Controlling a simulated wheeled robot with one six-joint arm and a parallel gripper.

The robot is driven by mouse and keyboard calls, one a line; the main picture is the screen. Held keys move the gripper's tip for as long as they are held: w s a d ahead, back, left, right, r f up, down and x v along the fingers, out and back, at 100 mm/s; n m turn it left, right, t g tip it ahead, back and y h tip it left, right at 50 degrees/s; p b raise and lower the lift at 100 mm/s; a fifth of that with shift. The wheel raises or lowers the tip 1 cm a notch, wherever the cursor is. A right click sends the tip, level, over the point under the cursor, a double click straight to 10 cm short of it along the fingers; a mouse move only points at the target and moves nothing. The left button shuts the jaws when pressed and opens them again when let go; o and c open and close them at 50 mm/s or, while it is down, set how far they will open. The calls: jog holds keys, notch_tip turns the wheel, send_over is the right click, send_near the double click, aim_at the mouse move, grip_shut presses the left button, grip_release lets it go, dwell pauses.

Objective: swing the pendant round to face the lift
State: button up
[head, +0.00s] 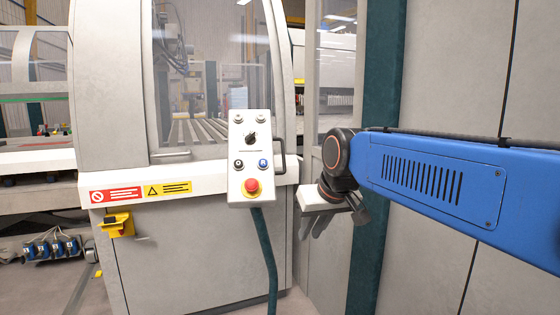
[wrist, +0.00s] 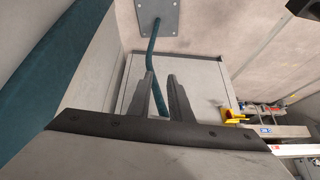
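The pendant (head: 238,150) is a pale grey control box with a black knob, small buttons and a red emergency stop on a yellow base. It stands on a teal curved post (head: 268,262), its panel turned towards the head camera. A dark handle (head: 281,156) sticks out on its right side. My gripper (head: 340,226) hangs to the right of the pendant, pointing down and apart from it. In the wrist view my gripper (wrist: 161,74) has its two dark fingers apart with nothing held. The teal post (wrist: 152,45) shows beyond them; the pendant box is not recognisable there.
The grey machine cabinet (head: 190,265) with a glazed door stands behind the pendant. A yellow device (head: 117,224) sticks out at its lower left. A tall grey panel with a teal pillar (head: 378,255) stands close by my arm on the right. The post's base plate (wrist: 157,15) sits on the floor.

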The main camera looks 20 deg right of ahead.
jog(key=w+d+r+t, duration=0.1)
jog(key=w+d+r, duration=0.2)
jog(key=w+r, duration=0.55)
jog(key=w+d+r+m+t, duration=0.15)
jog(key=w+r, duration=0.35)
jog(key=w, duration=0.6)
jog(key=w+d+r+n, duration=0.1)
jog(key=w+d+r, duration=0.3)
jog(key=w+r, duration=0.45)
jog(key=x, duration=1.9)
jog(key=shift+w+f, duration=0.15)
jog(key=shift+w, duration=0.1)
jog(key=shift+m, duration=0.25)
grip_shut()
